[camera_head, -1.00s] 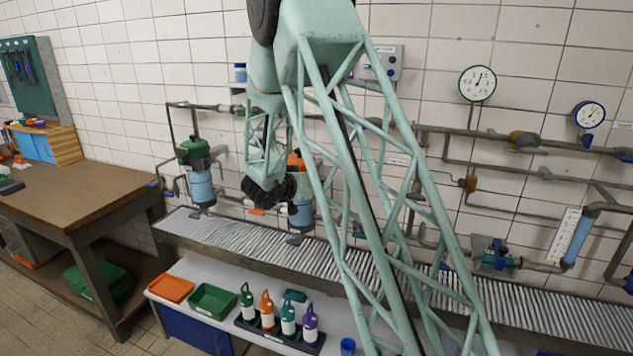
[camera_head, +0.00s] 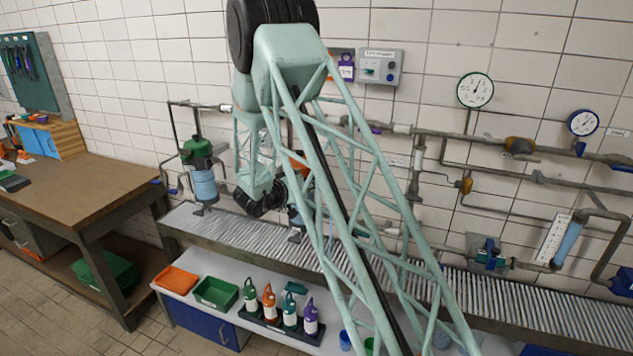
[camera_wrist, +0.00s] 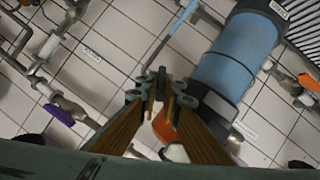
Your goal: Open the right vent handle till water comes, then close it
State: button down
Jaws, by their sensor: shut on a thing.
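Two blue filter housings hang on the wall pipes. The left housing (camera_head: 203,184) has a green head. The right housing has an orange head (camera_head: 298,160) and is largely behind my arm. My gripper (camera_head: 272,203) is dark and low beside the right housing. In the wrist view, my gripper's (camera_wrist: 163,90) brown fingers converge beside the blue housing (camera_wrist: 236,54). An orange handle (camera_wrist: 164,126) shows between the fingers, and they are shut on it; the contact is partly hidden. No water is visible.
A ribbed drain trough (camera_head: 230,228) runs below the pipes. A shelf beneath holds an orange tray (camera_head: 175,280), a green tray (camera_head: 215,293) and several bottles. A workbench (camera_head: 75,190) stands at left. A purple handle (camera_wrist: 58,115) lies left in the wrist view.

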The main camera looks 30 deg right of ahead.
jog(key=shift+n+h+p, duration=0.4)
jog(key=shift+n+p, duration=0.4)
jog(key=shift+p, duration=0.85)
jog(key=c, duration=3.1)
grip_release()
jog(key=shift+a, duration=0.15)
jog(key=v, duration=1.1)
jog(key=shift+a+r, duration=0.15)
jog(key=shift+a, duration=0.25)
jog(key=shift+s+f+b, duration=0.15)
jog(key=shift+f+b, duration=0.1)
jog(key=shift+b, duration=0.65)
